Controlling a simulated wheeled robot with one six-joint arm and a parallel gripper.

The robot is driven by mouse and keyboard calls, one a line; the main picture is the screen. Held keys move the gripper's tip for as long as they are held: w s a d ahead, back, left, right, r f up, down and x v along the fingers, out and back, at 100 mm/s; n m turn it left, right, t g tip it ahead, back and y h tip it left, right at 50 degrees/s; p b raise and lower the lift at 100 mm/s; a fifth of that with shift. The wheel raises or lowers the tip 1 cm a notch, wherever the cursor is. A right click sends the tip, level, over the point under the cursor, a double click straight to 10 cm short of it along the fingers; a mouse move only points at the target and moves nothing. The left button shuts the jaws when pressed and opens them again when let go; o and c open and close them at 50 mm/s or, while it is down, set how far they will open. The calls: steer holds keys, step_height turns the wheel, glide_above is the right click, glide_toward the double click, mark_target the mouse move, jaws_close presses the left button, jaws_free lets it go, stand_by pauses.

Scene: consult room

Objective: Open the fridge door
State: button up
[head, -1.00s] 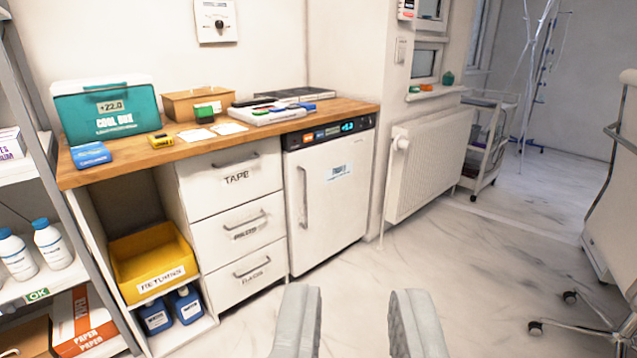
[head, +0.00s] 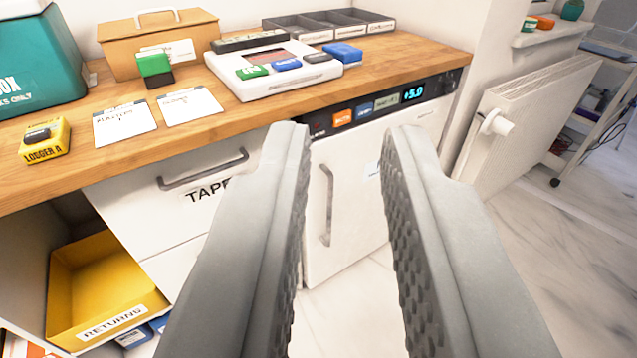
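The small white fridge (head: 352,215) stands under the wooden counter, right of the drawers. Its door looks shut. Its vertical grey handle (head: 327,205) is on the door's left side and shows between my fingers. The fingers hide parts of the door and the drawer front. The gripper looks apart from the handle.
The wooden counter (head: 225,125) holds a white tray with coloured blocks, a cardboard box (head: 160,45), papers and a yellow logger (head: 45,141). The TAPE drawer (head: 150,200) is shut left of the fridge. A radiator (head: 530,115) stands to the right. Marble floor (head: 535,240) is clear.

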mark_target(330, 211)
steer(key=w+f, duration=2.2)
steer(key=w, duration=0.3)
steer(key=w+f, duration=0.2)
steer(key=f, duration=1.3)
steer(key=w+f, duration=0.3)
steer(key=f, duration=1.3)
steer(key=shift+t+y, duration=0.3)
steer(key=w, duration=1.7)
steer(key=shift+r, duration=0.25)
steer(key=shift+c, duration=0.5)
jaws_close()
